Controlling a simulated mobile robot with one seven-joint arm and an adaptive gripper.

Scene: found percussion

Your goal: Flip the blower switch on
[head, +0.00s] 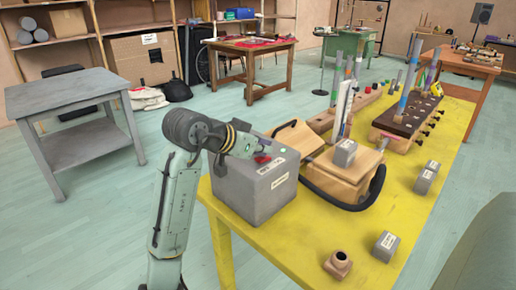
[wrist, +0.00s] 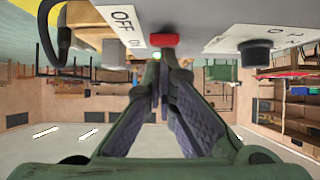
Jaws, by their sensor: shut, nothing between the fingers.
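The blower is a grey box (head: 255,190) on the near left corner of the yellow table. Its red switch (head: 262,159) is on top; it also shows in the wrist view (wrist: 164,40), beside a white label (wrist: 124,24) reading OFF and ON. I cannot tell which way the switch is tilted. A small bright green lamp (head: 282,150) is near it. My gripper (wrist: 162,66) is shut and empty, its fingertips close to the red switch; contact is unclear. In the head view my gripper (head: 250,150) is over the box's top.
A black knob (wrist: 258,52) sits on the box beside the switch. A wooden bellows-like unit (head: 343,172) with a black hose (head: 350,205) stands right of the box. Small grey blocks (head: 385,246) and a wooden piece (head: 338,264) lie on the yellow table (head: 300,240).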

